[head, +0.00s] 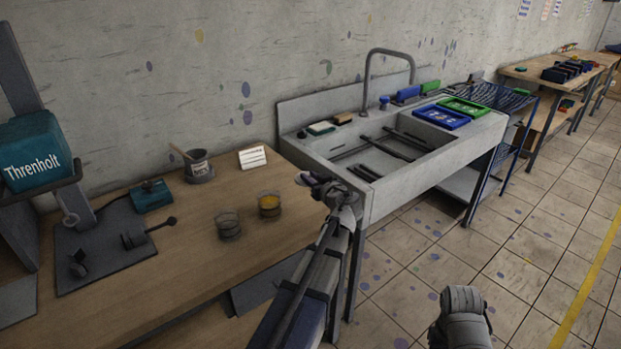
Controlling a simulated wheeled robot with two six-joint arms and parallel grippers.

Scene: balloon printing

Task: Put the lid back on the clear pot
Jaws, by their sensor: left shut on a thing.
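Two small clear pots stand on the wooden table. No lid can be made out on the yellow one; the top of the greyish one is unclear. My left gripper (322,184) is above the table's right end by the sink, to the right of both pots and apart from them. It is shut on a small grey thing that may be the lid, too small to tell. My right gripper cannot be seen; only a grey part of that arm shows at bottom right.
A grey mug (199,172) with a stick and a white card (253,157) stand behind the pots. A teal box (152,196) and a dark mat (100,245) with small tools lie to the left. A metal sink (345,210) adjoins the table's right end.

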